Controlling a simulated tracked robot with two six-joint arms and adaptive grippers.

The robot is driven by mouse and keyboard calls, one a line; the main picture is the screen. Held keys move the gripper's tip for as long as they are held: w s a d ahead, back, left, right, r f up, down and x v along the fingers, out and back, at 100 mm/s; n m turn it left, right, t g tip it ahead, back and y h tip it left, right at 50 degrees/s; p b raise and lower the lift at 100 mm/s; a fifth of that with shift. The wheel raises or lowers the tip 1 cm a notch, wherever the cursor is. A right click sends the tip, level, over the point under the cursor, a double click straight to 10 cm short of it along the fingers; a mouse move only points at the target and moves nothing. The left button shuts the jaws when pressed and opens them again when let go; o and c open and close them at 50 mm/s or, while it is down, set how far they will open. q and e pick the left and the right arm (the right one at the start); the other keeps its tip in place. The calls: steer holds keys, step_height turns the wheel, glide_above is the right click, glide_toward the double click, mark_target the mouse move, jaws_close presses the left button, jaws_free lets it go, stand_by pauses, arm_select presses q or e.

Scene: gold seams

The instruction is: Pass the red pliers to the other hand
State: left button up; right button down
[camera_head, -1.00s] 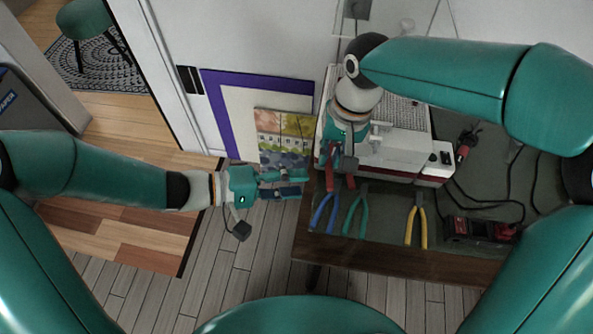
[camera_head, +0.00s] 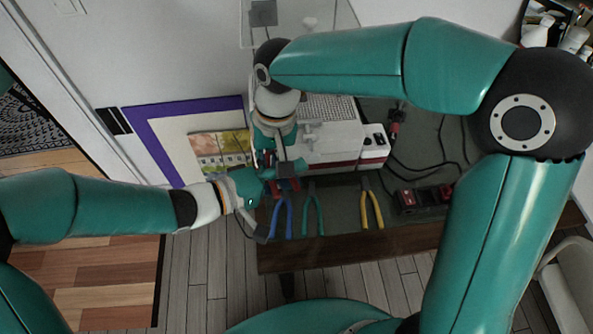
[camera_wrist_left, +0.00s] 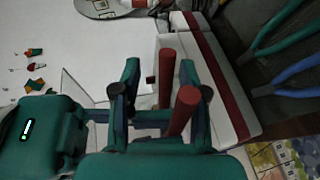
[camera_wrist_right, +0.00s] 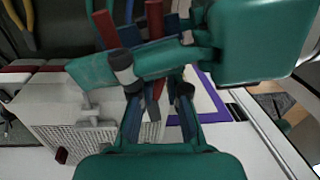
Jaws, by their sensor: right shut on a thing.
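The red pliers (camera_head: 284,186) are held above the left end of the workbench by my right gripper (camera_head: 273,163). In the right wrist view the right fingers (camera_wrist_right: 156,88) are shut on the pliers' lower part, and the two red handles (camera_wrist_right: 154,18) point away from them. My left gripper (camera_head: 266,187) has come in from the left at the handles. In the left wrist view its fingers (camera_wrist_left: 158,80) are apart, with the red handles (camera_wrist_left: 185,110) showing between them. Whether a left finger touches a handle I cannot tell.
Blue pliers (camera_head: 281,217), green pliers (camera_head: 314,212) and yellow pliers (camera_head: 372,205) lie on the workbench (camera_head: 340,243). A white and red machine (camera_head: 335,150) stands behind them. Framed pictures (camera_head: 150,130) lean against the wall at left. A red-black device (camera_head: 420,198) lies at right.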

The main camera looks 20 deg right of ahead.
arm_select(q)
steer(key=shift+w+d+f, duration=0.1)
steer(key=shift+d+f, duration=0.05)
steer(key=shift+d, duration=0.5)
jaws_close()
arm_select(e)
steer(key=c, duration=1.1)
jaws_free()
steer(key=shift+r, duration=0.1)
steer(key=shift+d+r, duration=0.1)
steer(key=shift+r, duration=0.25)
step_height(320, 180, up, 11)
steer(key=d, duration=0.1)
steer(key=shift+d, duration=0.35)
steer(key=shift+f, duration=0.15)
